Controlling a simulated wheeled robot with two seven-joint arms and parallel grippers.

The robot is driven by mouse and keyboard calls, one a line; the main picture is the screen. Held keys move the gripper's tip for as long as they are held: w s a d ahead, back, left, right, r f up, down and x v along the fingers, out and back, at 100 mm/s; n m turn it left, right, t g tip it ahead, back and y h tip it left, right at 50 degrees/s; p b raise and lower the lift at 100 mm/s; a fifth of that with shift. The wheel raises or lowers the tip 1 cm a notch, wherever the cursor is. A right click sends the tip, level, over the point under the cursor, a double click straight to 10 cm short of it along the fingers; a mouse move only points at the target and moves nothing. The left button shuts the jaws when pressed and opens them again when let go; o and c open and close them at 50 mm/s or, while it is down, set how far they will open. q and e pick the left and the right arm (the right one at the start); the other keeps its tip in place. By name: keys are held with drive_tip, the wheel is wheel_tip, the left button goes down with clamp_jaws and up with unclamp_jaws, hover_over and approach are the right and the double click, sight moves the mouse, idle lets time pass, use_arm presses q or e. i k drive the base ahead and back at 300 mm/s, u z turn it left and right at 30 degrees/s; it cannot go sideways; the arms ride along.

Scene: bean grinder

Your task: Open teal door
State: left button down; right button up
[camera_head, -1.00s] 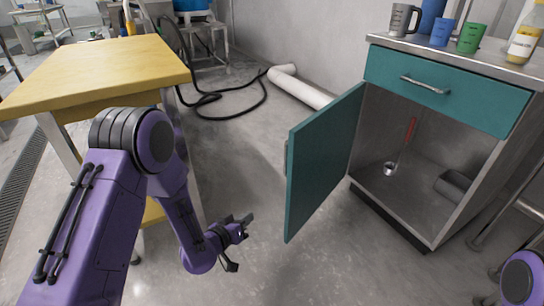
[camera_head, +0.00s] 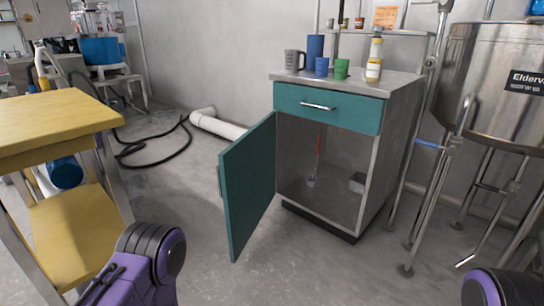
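The teal door (camera_head: 248,185) of the grey cabinet stands swung wide open, hinged at the cabinet's left front edge and pointing toward me. Its handle (camera_head: 221,182) is on the left, outer face. Inside the open cabinet (camera_head: 372,160) I see a red-handled tool (camera_head: 317,146) leaning upright and a small dark grey item (camera_head: 357,183). My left arm shows only as a purple link at the lower left, and my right arm as a purple piece at the lower right. Neither gripper is in view, and nothing of mine touches the door in the picture.
A teal drawer (camera_head: 325,107) above the opening is closed. Mugs, cups and a bottle (camera_head: 374,60) stand on the cabinet top. A yellow table (camera_head: 50,118) is at left, a steel tank (camera_head: 490,80) on legs at right. A white pipe (camera_head: 215,124) lies behind. Floor before the door is clear.

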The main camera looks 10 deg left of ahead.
sight(246, 171)
drive_tip(key=z, duration=0.4)
drive_tip(key=i, duration=1.35)
drive_tip(key=u, duration=0.7)
